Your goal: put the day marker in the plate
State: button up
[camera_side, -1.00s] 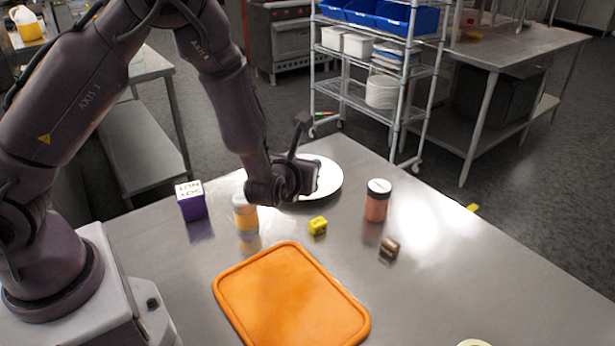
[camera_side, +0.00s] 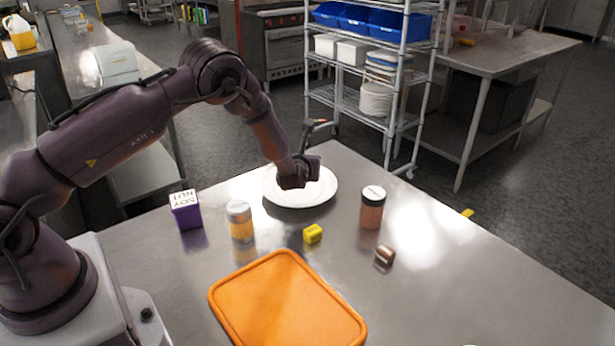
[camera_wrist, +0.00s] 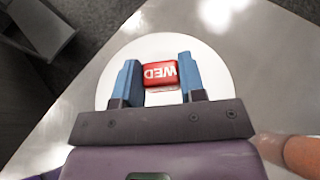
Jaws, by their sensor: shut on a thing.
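The day marker (camera_wrist: 160,74) is a small red block with white letters "WED", seen in the wrist view between the blue fingers of my gripper (camera_wrist: 157,82). My gripper is shut on it. The plate (camera_wrist: 113,62) is white and round and lies behind the marker in the wrist view. In the side view the plate (camera_side: 318,196) is at the back of the steel table, and my gripper (camera_side: 298,183) is over its middle. The marker is hidden in the side view. I cannot tell whether the marker touches the plate.
An orange board (camera_side: 287,305) lies nearer. The table's right side is mostly clear.

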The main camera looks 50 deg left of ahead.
aim_at(308, 187)
jog(key=shift+w+a+f, duration=0.2)
jog(key=shift+w+f, duration=0.6)
jog(key=shift+f, duration=0.2)
jog(key=shift+w+f, duration=0.1)
jog(key=shift+f, duration=1.45)
jog(key=shift+f, duration=0.1)
jog(key=shift+f, duration=0.1)
jog(key=o, duration=0.9)
